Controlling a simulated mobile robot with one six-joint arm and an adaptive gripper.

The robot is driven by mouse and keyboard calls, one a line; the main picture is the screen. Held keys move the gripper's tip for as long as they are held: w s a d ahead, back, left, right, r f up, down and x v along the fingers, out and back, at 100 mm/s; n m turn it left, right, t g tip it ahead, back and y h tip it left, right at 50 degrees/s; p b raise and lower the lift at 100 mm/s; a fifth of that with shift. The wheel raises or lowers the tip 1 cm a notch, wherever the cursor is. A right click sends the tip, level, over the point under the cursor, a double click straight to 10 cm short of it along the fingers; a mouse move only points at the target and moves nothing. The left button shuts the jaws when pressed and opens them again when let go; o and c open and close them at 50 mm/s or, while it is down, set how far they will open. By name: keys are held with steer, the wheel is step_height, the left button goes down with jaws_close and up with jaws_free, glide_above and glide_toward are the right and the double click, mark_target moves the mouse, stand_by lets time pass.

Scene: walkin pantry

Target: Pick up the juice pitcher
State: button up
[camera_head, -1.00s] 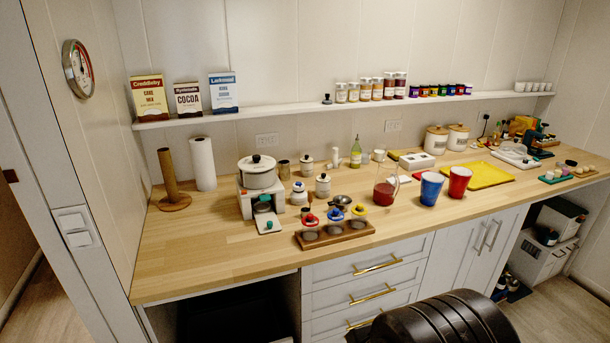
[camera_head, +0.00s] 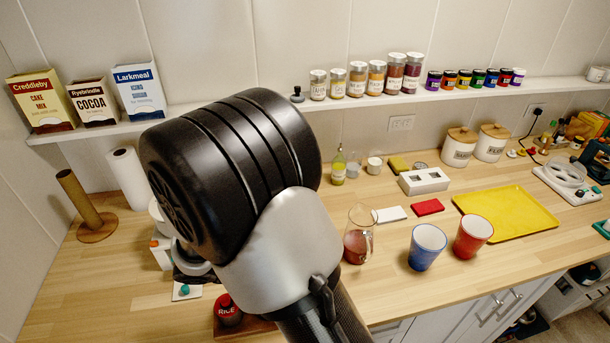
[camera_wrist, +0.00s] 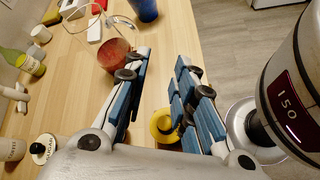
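The juice pitcher (camera_head: 357,246) is clear glass with red juice inside. It stands upright on the wooden counter, just right of my arm in the head view. In the wrist view, the pitcher (camera_wrist: 113,56) appears as a red shape to the left of my left-hand finger, partly hidden by it. My gripper (camera_wrist: 162,62) is open, with a wide empty gap between its blue-padded fingers. The pitcher is outside that gap. My arm hides the gripper in the head view.
A blue cup (camera_head: 427,247) and a red cup (camera_head: 473,236) stand right of the pitcher, near a yellow tray (camera_head: 508,214). A green bottle (camera_head: 338,168) stands behind. A yellow-topped item (camera_wrist: 164,126) lies below the finger gap. Bare counter (camera_head: 400,285) shows in front of the pitcher.

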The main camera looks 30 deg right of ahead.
steer(key=w+f+n+h, duration=0.1)
steer(key=w+a+f+n+t+h+p, duration=0.1)
steer(key=n, duration=0.1)
steer(key=shift+w+a+t, duration=0.15)
steer(key=shift+a+t, duration=0.1)
steer(key=shift+t, duration=0.05)
steer(key=shift+w+d+f, duration=0.15)
steer(key=shift+f, duration=0.1)
steer(key=b, duration=0.2)
glide_toward(361, 257)
step_height(361, 257, up, 2)
steer(key=s+d, duration=0.2)
steer(key=x, duration=0.2)
steer(key=b+x, duration=0.1)
steer(key=x, duration=0.2)
steer(key=shift+s+d+r, duration=0.1)
steer(key=shift+s+r, duration=0.05)
steer(key=shift+s, duration=0.05)
steer(key=shift+c, duration=0.5)
jaws_close()
steer(key=shift+r, duration=0.15)
